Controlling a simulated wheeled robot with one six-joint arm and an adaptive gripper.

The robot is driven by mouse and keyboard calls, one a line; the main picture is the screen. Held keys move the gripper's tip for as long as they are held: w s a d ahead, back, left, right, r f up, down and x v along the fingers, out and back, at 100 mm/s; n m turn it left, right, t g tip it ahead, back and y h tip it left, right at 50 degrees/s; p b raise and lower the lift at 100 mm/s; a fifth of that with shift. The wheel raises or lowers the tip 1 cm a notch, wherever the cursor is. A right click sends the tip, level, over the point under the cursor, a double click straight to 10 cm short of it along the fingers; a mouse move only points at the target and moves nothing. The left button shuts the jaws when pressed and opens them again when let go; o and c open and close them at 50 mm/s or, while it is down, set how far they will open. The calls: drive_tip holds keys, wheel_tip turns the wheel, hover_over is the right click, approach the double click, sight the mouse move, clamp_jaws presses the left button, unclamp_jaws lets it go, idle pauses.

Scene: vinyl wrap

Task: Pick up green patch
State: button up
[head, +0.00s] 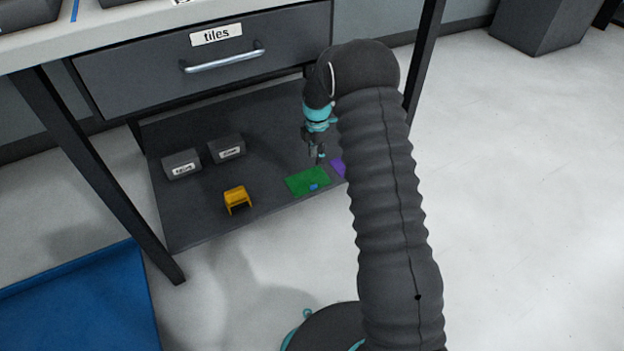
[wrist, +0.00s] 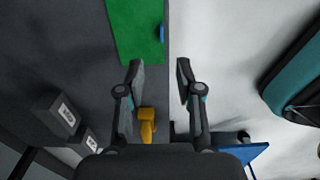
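The green patch (head: 306,181) lies flat on the low grey shelf under the drawer, near the shelf's front edge. A small blue piece (head: 313,187) sits on its front part. In the wrist view the green patch (wrist: 135,28) shows at the top, beyond the fingertips. My gripper (wrist: 158,72) is open, with nothing between its fingers. In the head view my gripper (head: 318,156) hangs over the shelf, just behind the patch. Whether it touches the shelf cannot be told.
A purple piece (head: 338,166) lies right of the patch, partly behind my arm. A yellow bracket (head: 237,199) and two dark labelled boxes (head: 182,164) (head: 227,149) stand to the left. The tiles drawer (head: 210,62) is above.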

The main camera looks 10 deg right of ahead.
hover_over(313, 188)
drive_tip(key=w, duration=0.1)
drive_tip(key=f, duration=0.5)
drive_tip(key=d+f, duration=0.1)
drive_tip(key=f, duration=0.2)
drive_tip(key=shift+f+b, duration=0.3)
drive_tip(key=shift+b, duration=0.1)
drive_tip(key=shift+s+a+f+b, duration=0.1)
drive_tip(key=shift+a+f+b, duration=0.1)
drive_tip(key=shift+f, duration=1.1)
drive_tip(key=shift+a+f+b, duration=0.1)
drive_tip(key=shift+a+f, duration=0.05)
drive_tip(key=shift+f, duration=1.15)
clamp_jaws()
